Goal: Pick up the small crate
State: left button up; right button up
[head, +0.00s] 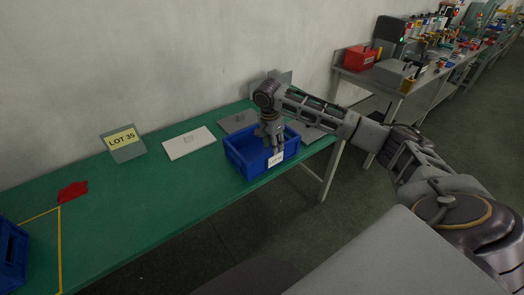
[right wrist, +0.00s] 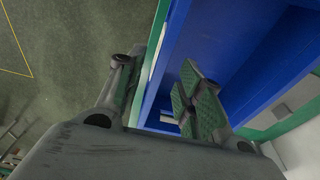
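A small blue crate (head: 244,163) with a white label (head: 276,159) on its front stands on the green table, near the front edge. My right gripper (head: 272,142) reaches down at the crate's front wall. In the right wrist view the fingers of my right gripper (right wrist: 158,92) are apart, one on each side of a blue crate wall (right wrist: 160,45). The finger with green pads is on the inner side; the other is outside. I cannot tell whether either touches the wall. The crate looks empty where its inside shows. My left gripper is not in view.
Another blue crate (head: 10,262) stands at the table's left edge, by yellow tape lines (head: 60,240). A red cloth-like piece (head: 73,191), a LOT 35 sign (head: 123,143) and a white plate (head: 188,142) lie along the green table (head: 140,205). Its middle is clear.

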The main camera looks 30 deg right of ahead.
aim_at(276, 164)
jog(key=shift+d+f, duration=0.1)
jog(key=shift+f, duration=0.55)
jog(key=shift+d+f, duration=0.1)
jog(key=shift+f, duration=0.55)
jog(key=shift+d+f, duration=0.2)
jog(key=shift+f, duration=0.25)
jog(key=f, duration=0.2)
jog(key=shift+w+d+f, duration=0.1)
jog(key=shift+d+f, duration=0.25)
jog(key=shift+d, duration=0.05)
jog(key=shift+d+f, duration=0.1)
jog(key=shift+f, duration=0.6)
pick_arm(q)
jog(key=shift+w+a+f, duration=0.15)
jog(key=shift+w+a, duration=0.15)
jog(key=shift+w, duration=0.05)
